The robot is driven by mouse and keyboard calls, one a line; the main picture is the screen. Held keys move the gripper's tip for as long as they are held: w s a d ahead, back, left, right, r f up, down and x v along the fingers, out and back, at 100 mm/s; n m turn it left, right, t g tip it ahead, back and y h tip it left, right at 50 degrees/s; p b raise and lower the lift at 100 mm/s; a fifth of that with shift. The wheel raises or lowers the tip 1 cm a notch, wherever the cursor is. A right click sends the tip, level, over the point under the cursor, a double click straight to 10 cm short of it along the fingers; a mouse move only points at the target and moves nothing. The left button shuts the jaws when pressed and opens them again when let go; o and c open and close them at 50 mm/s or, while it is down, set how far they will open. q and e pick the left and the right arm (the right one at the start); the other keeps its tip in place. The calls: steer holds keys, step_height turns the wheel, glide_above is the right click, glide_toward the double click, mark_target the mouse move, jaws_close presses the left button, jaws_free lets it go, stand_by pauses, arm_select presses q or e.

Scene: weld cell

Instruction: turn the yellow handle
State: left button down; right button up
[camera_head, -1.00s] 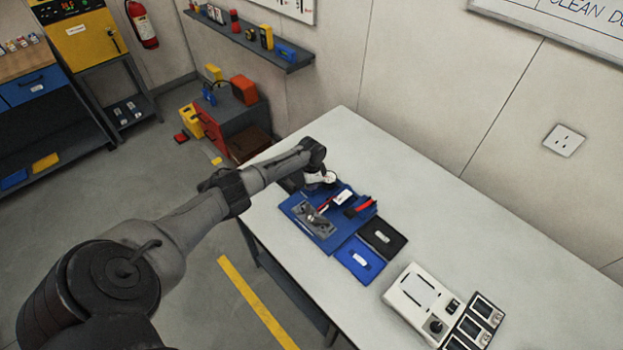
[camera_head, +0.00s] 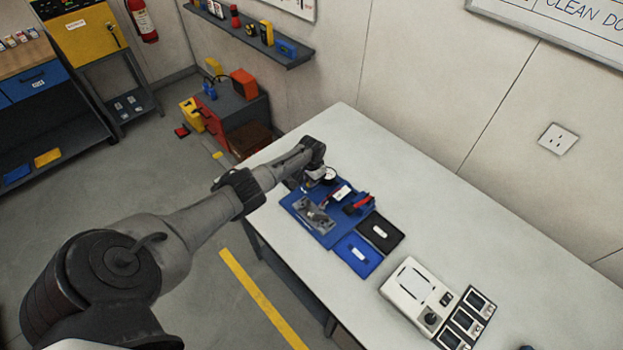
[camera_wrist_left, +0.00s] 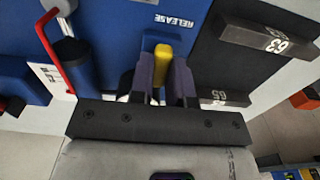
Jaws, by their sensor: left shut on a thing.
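The yellow handle (camera_wrist_left: 160,55) shows in the left wrist view, upright between the two fingers of my left gripper (camera_wrist_left: 162,72). The fingers are shut on it, one on each side. The handle sits at a blue fixture (camera_wrist_left: 110,12) with the word RELEASE printed beside it. In the head view my left arm reaches over the table to the far end of the blue fixture (camera_head: 300,203). The handle and fingertips are too small or hidden to make out there. My right gripper is not in view.
A red bar (camera_wrist_left: 52,50) stands left of the handle, and dark blocks with numbers (camera_wrist_left: 265,40) lie to the right. A blue tray (camera_head: 345,262), a black tray (camera_head: 395,238) and a white console (camera_head: 405,300) lie nearby. The table's right part (camera_head: 470,220) is clear.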

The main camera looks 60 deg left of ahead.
arm_select(q)
steer(key=shift+r, duration=0.1)
stand_by(0.3)
steer(key=c, duration=1.1)
jaws_free()
steer(key=shift+r, duration=0.4)
step_height(320, 180, up, 13)
steer(key=p, duration=0.2)
steer(key=shift+p, duration=0.35)
steer(key=shift+a, duration=0.1)
